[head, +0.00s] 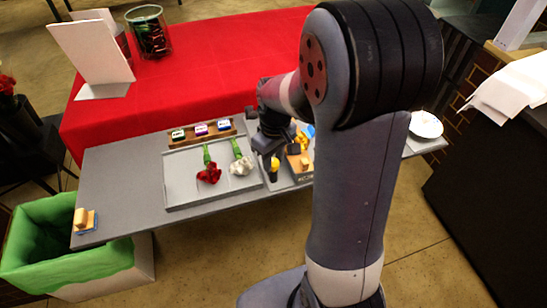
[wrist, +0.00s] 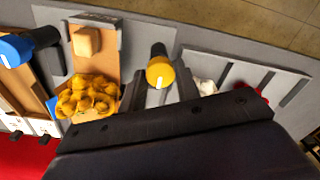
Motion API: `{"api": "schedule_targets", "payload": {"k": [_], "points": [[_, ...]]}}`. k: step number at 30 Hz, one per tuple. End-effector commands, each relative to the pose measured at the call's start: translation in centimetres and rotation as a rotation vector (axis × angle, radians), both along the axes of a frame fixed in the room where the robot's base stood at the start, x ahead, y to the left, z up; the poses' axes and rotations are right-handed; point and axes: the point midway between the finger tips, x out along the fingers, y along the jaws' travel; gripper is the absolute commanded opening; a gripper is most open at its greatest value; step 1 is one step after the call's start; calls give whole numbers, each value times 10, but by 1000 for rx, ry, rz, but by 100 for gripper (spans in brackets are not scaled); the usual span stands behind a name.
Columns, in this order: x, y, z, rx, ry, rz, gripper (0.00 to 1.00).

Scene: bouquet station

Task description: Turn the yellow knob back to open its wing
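The yellow knob (wrist: 160,72) shows in the wrist view with a white mark on its face and a black bar pointing away from my gripper. It also shows in the head view (head: 275,163) just below my gripper (head: 268,148). In the wrist view my gripper (wrist: 159,88) is open, its dark fingers on either side of the knob's near edge, with gaps visible. I cannot tell how deep the knob sits between them. A wooden panel (wrist: 95,63) beside the knob carries a tan block (wrist: 87,41); a yellow flower cluster (wrist: 88,97) lies over its near end.
A blue knob (wrist: 15,50) with a black bar sits beyond the flowers. A grey tray (head: 184,194) holds a red flower (head: 209,173) and a white flower (head: 241,165). A green-lined bin (head: 42,244) is at the left.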

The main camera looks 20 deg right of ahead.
Motion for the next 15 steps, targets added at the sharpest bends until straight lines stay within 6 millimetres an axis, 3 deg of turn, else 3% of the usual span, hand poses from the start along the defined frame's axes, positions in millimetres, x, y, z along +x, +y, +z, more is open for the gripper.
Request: {"api": "schedule_targets", "payload": {"k": [7,15], "points": [[0,0,0,0,0,-1,50],[0,0,2,0,0,-2,50]]}}
